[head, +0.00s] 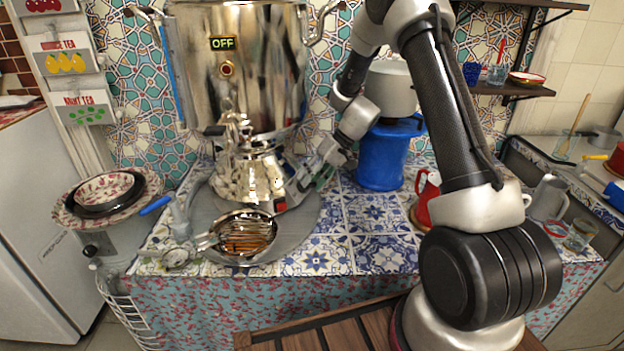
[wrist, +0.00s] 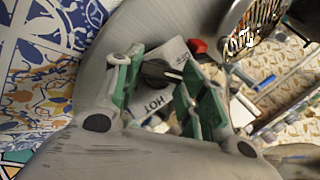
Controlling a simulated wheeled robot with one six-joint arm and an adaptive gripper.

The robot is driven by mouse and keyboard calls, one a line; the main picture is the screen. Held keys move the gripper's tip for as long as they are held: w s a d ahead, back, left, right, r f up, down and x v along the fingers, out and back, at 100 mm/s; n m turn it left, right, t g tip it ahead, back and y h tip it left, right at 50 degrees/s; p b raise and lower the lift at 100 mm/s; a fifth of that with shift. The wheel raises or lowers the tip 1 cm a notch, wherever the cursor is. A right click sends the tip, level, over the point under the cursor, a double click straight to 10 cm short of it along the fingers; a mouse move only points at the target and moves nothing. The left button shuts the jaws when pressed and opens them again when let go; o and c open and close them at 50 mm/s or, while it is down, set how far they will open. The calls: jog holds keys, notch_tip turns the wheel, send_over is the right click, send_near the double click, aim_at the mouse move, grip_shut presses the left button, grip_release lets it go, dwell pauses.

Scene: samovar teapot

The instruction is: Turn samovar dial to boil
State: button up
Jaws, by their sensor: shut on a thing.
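The large silver samovar (head: 265,75) stands at the back of the table, with a small display (head: 223,43) reading OFF. A shiny teapot (head: 250,175) stands in front of its lower part. My gripper (head: 318,180) reaches in low beside the teapot from the right. In the wrist view its green-padded fingers (wrist: 163,88) stand on either side of a black dial (wrist: 155,73) and are shut on it. The dial sits on a light plate (wrist: 155,104) marked HOT; another label is partly visible. The dial cannot be made out in the head view.
A strainer (head: 245,236) lies on the round grey tray (head: 305,214) in front of the teapot. A blue canister (head: 382,158) under a white pot (head: 390,90) stands right of my gripper. A red jug (head: 427,192) is farther right. Tiled table front is mostly clear.

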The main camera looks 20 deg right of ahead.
jog(key=shift+d+m+y, duration=0.1)
jog(key=shift+m+y, duration=0.2)
jog(key=shift+m, duration=0.3)
jog(key=o, duration=1)
jog(key=shift+f, duration=0.1)
